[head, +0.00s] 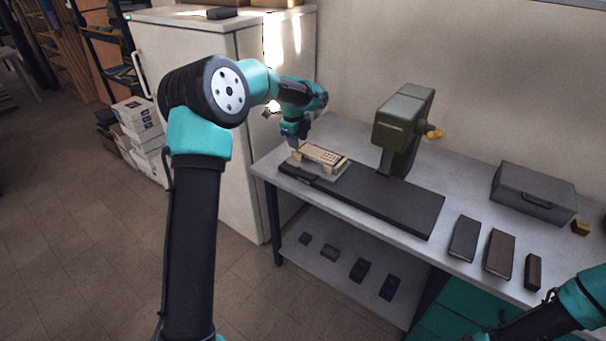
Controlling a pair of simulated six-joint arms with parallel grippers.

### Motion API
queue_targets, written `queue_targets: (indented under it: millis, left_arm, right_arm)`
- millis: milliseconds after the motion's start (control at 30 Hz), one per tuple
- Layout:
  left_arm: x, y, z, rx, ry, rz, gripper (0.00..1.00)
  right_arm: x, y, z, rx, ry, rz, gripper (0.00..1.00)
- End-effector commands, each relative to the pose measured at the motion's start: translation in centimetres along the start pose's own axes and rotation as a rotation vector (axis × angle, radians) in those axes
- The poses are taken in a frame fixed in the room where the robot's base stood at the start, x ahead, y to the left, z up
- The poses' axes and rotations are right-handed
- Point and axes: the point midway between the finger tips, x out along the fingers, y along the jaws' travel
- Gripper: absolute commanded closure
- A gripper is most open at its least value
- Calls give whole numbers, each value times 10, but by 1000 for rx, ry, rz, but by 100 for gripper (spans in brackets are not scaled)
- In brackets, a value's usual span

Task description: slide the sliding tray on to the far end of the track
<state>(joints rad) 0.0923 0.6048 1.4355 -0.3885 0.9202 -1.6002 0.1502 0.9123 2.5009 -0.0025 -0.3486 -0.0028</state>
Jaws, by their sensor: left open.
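The sliding tray (331,173) is a light grey plate with a beige block (323,154) on it. It sits near the left end of the dark flat track (390,200), which lies along the grey table. The rest of the track, to the right, is bare. My left gripper (294,144) is open, just above and behind the tray's left side. I cannot tell whether it touches the tray or the block. My right arm shows at the lower right, but its gripper is not clearly seen.
An olive-green machine (402,122) with a yellow knob stands behind the track's middle. A grey box (534,190) and several dark blocks (499,253) lie on the table's right. A lower shelf (320,272) holds small dark items. A white cabinet (195,70) stands left of the table.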

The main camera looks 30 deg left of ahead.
Motion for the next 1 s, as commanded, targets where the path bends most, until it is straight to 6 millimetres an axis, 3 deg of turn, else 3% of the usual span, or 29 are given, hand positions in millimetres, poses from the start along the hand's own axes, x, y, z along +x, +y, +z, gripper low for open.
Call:
queue_targets:
  millis: [167,367,1000]
  left_arm:
    - [4,0,0,-1,1,0,60]
    - [23,0,0,-2,1,3,60]
    - [130,0,-1,-2,3,1,60]
  right_arm:
    - [0,0,0,0,0,0,57]
    - [0,0,0,0,0,0,57]
    - [0,0,0,0,0,0,57]
